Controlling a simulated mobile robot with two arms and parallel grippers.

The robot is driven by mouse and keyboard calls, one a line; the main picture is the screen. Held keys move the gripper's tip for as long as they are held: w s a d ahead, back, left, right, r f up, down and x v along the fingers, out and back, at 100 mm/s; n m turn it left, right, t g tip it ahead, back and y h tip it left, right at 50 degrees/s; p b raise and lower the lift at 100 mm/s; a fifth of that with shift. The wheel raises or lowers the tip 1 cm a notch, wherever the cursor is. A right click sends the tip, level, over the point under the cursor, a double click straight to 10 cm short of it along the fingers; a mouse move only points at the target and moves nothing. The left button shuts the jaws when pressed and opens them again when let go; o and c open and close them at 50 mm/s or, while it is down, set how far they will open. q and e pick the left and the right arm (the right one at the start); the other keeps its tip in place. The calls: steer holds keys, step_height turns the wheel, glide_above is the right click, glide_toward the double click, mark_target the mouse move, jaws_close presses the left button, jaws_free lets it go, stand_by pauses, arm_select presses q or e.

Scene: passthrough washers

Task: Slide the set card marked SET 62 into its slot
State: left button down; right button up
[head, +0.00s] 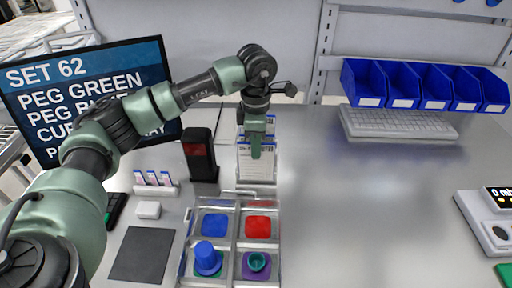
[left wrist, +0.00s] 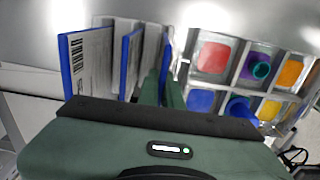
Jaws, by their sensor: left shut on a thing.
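The set cards (head: 256,165) are white with blue edges and stand upright in a rack in front of the back wall. My left gripper (head: 256,152) reaches down over them and is shut on the nearest card. In the left wrist view, my left gripper's green fingers (left wrist: 163,92) close around a blue-edged card (left wrist: 165,55). Two other cards, a middle one (left wrist: 131,55) and one with a barcode (left wrist: 85,62), stand to its left. The print on the cards is too small to read. My fingers hide part of the held card. My right gripper is not in view.
A compartment tray (head: 232,205) in front of the rack holds a blue peg (head: 208,258) and a teal cup (head: 257,262). A black scanner-like device (head: 200,155) stands left of the cards. The monitor (head: 85,90) reads SET 62. The table right of the tray is clear.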

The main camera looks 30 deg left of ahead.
arm_select(q)
steer(key=shift+f+b, duration=0.35)
steer(key=shift+f, duration=0.15)
steer(key=shift+f+b, duration=1.3)
steer(key=shift+f, duration=0.3)
stand_by(0.4)
steer(key=c, duration=0.9)
jaws_free()
steer(key=shift+c, duration=0.2)
steer(key=shift+r, duration=0.1)
steer(key=shift+r+p, duration=2.55)
steer(key=shift+r, duration=1.9)
